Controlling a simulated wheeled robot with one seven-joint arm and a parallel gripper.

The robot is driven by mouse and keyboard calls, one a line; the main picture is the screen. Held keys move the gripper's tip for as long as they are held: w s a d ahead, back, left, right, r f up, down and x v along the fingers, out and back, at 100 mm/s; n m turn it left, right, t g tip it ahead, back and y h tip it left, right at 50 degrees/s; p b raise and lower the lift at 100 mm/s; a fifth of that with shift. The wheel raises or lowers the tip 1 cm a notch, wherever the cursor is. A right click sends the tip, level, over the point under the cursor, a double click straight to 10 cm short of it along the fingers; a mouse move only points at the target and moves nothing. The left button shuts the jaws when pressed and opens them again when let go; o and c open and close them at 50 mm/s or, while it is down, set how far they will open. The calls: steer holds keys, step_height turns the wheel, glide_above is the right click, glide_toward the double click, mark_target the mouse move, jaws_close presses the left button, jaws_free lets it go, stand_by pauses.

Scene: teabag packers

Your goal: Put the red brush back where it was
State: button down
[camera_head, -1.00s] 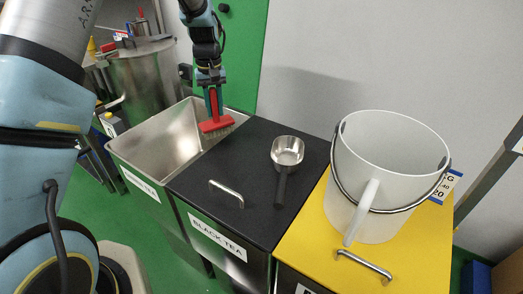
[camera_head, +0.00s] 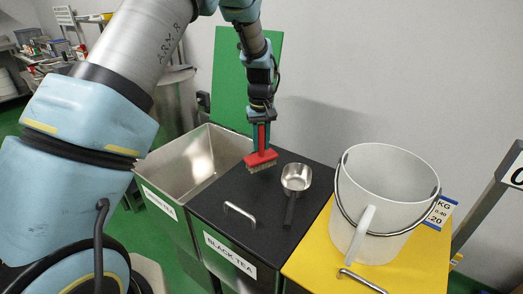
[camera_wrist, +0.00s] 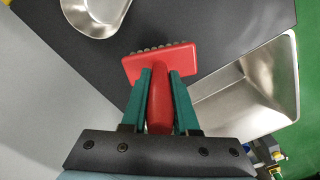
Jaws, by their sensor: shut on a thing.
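The red brush (camera_head: 260,159) has a red head with pale bristles facing down. My gripper (camera_head: 262,136) is shut on the brush's handle. It holds the brush over the back left part of the black lid of the bin labelled BLACK TEA (camera_head: 231,187), close to the lid's left edge. I cannot tell whether the bristles touch the lid. In the wrist view the brush (camera_wrist: 160,72) shows between the two green fingers of my gripper (camera_wrist: 160,95), its head beyond the fingertips over the dark lid (camera_wrist: 230,35).
A metal scoop (camera_head: 296,178) lies on the black lid, right of the brush. An open, empty-looking steel bin (camera_head: 163,170) stands left. A white bucket (camera_head: 385,195) with a handle stands on the yellow lid (camera_head: 318,262) at right. A green panel (camera_head: 230,85) rises behind.

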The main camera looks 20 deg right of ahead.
mark_target(261, 151)
steer(key=shift+f+p, duration=0.45)
steer(key=shift+f, duration=1.15)
steer(key=shift+f, duration=0.15)
steer(key=c, duration=0.7)
jaws_free()
